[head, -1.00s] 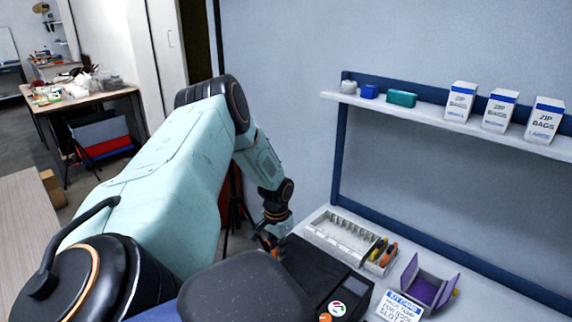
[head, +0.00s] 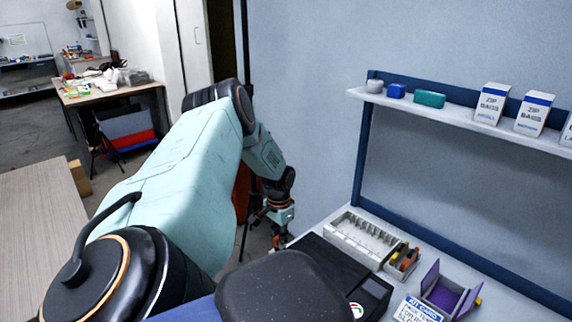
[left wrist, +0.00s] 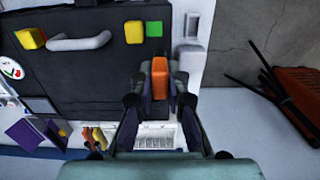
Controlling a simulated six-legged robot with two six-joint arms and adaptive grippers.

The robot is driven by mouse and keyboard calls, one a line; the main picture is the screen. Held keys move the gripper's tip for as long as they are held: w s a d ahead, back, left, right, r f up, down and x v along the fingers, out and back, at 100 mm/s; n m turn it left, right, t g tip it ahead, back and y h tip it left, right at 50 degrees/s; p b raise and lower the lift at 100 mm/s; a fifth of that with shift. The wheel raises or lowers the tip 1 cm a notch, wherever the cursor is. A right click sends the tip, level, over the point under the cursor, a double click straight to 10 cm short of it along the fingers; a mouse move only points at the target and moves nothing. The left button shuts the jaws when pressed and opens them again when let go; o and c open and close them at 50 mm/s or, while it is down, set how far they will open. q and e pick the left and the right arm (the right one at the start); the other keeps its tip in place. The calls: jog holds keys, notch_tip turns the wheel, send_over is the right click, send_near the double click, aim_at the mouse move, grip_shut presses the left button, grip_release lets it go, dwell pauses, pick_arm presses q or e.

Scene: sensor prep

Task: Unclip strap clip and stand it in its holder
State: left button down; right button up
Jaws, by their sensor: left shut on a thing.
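My left gripper (head: 279,243) reaches down at the left end of the bench in the head view, small and partly hidden by its own arm. In the left wrist view my left gripper (left wrist: 160,90) is shut on an orange piece, which looks like the strap clip (left wrist: 160,70). The piece is beside the right edge of the black case (left wrist: 85,75). A pale grey upright piece (left wrist: 188,56), possibly the holder, stands just right of it. I cannot tell whether the clip still touches the case. My right gripper is in neither view.
The case has a grey handle (left wrist: 78,43), yellow pieces (left wrist: 30,38) and a green block (left wrist: 154,28). A white compartment tray (head: 360,238) and a purple open box (head: 449,293) are on the bench. The floor with an orange-red object (left wrist: 300,88) lies beyond the bench edge.

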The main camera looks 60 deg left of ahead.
pick_arm(q)
jog(key=s+a+b, duration=0.2)
jog(key=a, duration=0.4)
jog(key=shift+s+a, duration=0.25)
jog(key=shift+s, duration=0.15)
